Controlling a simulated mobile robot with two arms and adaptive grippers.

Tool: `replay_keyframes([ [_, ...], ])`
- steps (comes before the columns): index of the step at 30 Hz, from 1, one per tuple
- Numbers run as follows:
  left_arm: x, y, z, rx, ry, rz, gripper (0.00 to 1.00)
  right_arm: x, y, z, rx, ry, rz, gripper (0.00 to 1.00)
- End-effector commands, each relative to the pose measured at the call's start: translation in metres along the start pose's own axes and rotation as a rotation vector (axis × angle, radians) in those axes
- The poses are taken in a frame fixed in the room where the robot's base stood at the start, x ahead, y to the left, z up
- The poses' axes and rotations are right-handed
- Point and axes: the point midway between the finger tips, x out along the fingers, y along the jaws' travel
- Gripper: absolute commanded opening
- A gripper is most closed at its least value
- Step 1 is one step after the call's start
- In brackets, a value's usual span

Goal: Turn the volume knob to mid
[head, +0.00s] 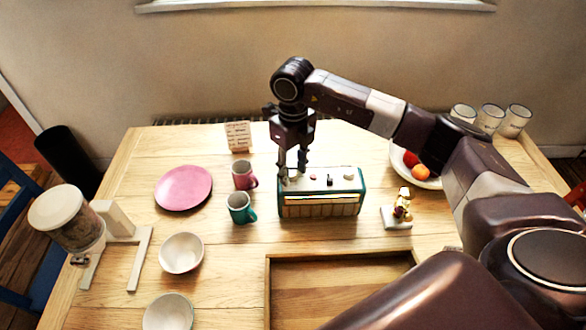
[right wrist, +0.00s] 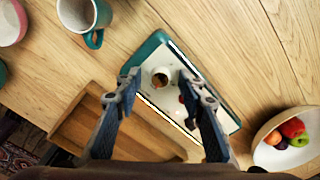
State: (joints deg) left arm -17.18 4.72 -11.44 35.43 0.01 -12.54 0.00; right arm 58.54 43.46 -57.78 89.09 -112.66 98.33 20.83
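The radio (head: 320,207) stands on the wooden table, with teal sides, a ribbed front and a pale top carrying several small controls. A round cream knob (right wrist: 160,77) shows on its top in the right wrist view. My right gripper (head: 292,175) points down over the left end of the radio's top. In the right wrist view my right gripper (right wrist: 159,79) is open, one finger on each side of the knob, with gaps visible. I cannot tell how high the fingertips are above the top. The knob's pointer is too small to read. My left gripper is not in view.
A pink mug (head: 244,175) and a teal mug (head: 241,208) stand left of the radio. A figurine (head: 402,207) and a fruit bowl (head: 431,183) are on its right. A wooden tray (head: 340,258) lies in front. Glasses (head: 490,118) stand at the back right.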

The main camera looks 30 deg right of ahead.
Motion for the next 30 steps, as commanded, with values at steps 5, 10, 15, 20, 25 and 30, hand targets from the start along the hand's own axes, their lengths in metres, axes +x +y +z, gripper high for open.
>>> replay_keyframes([
  [5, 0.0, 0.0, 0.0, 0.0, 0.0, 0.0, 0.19, -0.018, -0.001, 0.001, 0.0, -0.004, -0.002, 0.37],
  [10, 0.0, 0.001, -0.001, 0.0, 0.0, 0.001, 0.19, -0.054, 0.0, 0.001, 0.0, -0.006, -0.002, 0.37],
  [15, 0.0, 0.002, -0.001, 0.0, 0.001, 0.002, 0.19, -0.089, 0.0, 0.001, -0.001, -0.005, -0.001, 0.37],
  [20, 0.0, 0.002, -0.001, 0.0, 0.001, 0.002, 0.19, -0.111, 0.0, 0.001, 0.0, -0.003, 0.0, 0.37],
  [25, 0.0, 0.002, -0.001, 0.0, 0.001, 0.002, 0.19, -0.12, 0.0, 0.0, 0.001, -0.001, -0.001, 0.37],
  [30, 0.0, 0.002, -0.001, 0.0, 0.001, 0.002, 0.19, -0.12, 0.0, 0.0, 0.001, -0.001, 0.0, 0.37],
])
